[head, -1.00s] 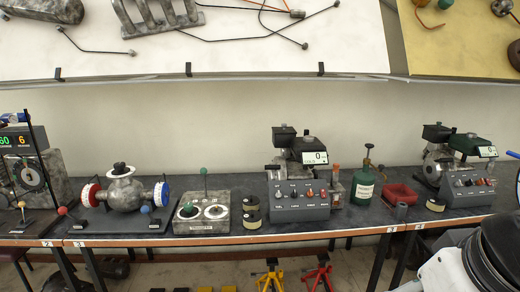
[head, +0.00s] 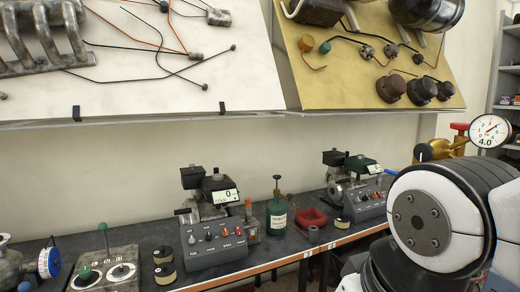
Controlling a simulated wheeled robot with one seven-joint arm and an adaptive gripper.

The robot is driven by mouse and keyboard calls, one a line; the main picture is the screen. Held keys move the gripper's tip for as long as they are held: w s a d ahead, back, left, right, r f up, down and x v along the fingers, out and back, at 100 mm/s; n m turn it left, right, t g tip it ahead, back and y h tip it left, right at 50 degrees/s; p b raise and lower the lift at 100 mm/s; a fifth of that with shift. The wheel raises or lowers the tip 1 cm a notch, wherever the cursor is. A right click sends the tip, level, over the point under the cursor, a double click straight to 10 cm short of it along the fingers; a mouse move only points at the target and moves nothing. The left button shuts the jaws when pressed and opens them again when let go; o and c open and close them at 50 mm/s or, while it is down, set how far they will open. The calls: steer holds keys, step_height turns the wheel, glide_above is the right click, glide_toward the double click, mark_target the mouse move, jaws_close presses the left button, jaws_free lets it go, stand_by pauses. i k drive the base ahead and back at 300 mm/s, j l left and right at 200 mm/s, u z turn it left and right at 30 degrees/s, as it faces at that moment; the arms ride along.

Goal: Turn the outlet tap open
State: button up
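A brass-coloured fitting (head: 437,150) shows at the right edge of the view, partly hidden behind my arm. A red handle (head: 459,128) sits on top of it, and a round white gauge (head: 490,130) reading 4.0 stands beside it. I cannot tell whether this fitting carries the outlet tap. A blue-rimmed dial wheel (head: 49,262) is at the lower left, at the end of a grey metal body cut off by the picture edge. My gripper is not in view; only a white and black link of my arm shows at the right.
A dark bench (head: 150,236) runs along the wall. Sloped display boards hang above. Shelves (head: 508,101) stand at the far right.

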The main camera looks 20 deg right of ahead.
mark_target(390, 172)
steer(key=z, duration=1.2)
